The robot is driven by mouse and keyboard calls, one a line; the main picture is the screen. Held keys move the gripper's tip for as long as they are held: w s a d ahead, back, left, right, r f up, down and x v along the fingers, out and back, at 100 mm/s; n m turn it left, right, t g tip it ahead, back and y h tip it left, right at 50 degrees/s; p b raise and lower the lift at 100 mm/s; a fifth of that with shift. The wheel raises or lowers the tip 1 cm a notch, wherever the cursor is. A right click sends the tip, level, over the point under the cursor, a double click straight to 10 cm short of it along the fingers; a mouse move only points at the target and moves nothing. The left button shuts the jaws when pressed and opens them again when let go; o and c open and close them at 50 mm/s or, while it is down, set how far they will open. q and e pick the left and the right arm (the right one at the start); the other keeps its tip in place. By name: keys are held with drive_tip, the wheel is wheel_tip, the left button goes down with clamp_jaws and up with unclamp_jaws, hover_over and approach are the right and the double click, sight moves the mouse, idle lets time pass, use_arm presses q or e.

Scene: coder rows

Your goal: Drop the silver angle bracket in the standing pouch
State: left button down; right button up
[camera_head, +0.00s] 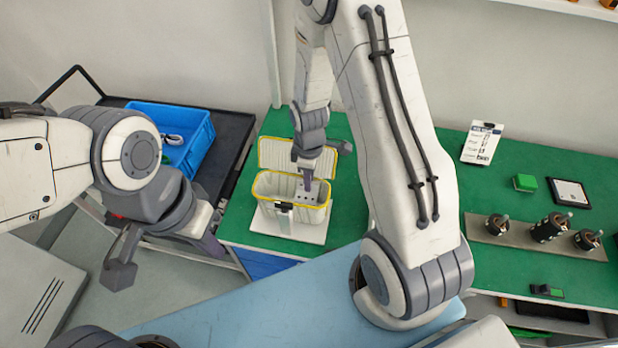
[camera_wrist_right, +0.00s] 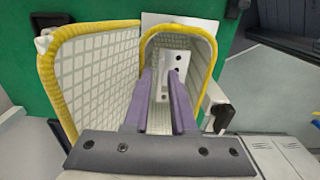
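The standing pouch (camera_head: 290,215) is a pale grid-lined container with a yellow rim and its lid folded back. It stands upright on a white plate on the green bench, and its open mouth fills the middle of the right wrist view (camera_wrist_right: 97,85). The silver angle bracket (camera_wrist_right: 178,64), a pale plate with dark holes, is inside the pouch, beyond my right fingertips. My right gripper (camera_head: 307,186) points down into the pouch mouth; its purple fingers (camera_wrist_right: 160,72) are apart, with a gap beside the bracket. My left gripper (camera_head: 165,255) hangs left of the bench, its fingertips partly hidden.
A blue bin (camera_head: 190,118) with small parts sits on a dark cart at the left. A rack (camera_head: 520,238) with several black cylindrical parts, a green block (camera_head: 524,182), a labelled card (camera_head: 482,142) and a dark framed panel (camera_head: 568,192) are on the bench's right.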

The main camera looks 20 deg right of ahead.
drive_tip(key=shift+o, duration=0.4)
drive_tip(key=shift+w+r, duration=0.1)
drive_tip(key=shift+r, duration=0.05)
drive_tip(key=shift+r, duration=0.25)
wheel_tip(320, 180, up, 10)
drive_tip(key=b, duration=0.2)
drive_tip(key=shift+s+a+f, duration=0.15)
drive_tip(key=shift+s, duration=0.05)
drive_tip(key=s+a+r+m+b, duration=0.1)
drive_tip(key=s+a+m+b, duration=0.1)
drive_tip(key=s+a, duration=0.4)
drive_tip(key=s+a+r+m+y+b, duration=0.1)
drive_tip(key=s+a+b, duration=0.3)
drive_tip(key=s, duration=0.9)
drive_tip(key=a+r+m, duration=0.1)
drive_tip(key=a, duration=0.2)
drive_tip(key=shift+s+a+r, duration=0.2)
drive_tip(key=shift+a+r, duration=0.05)
drive_tip(key=shift+a, duration=0.05)
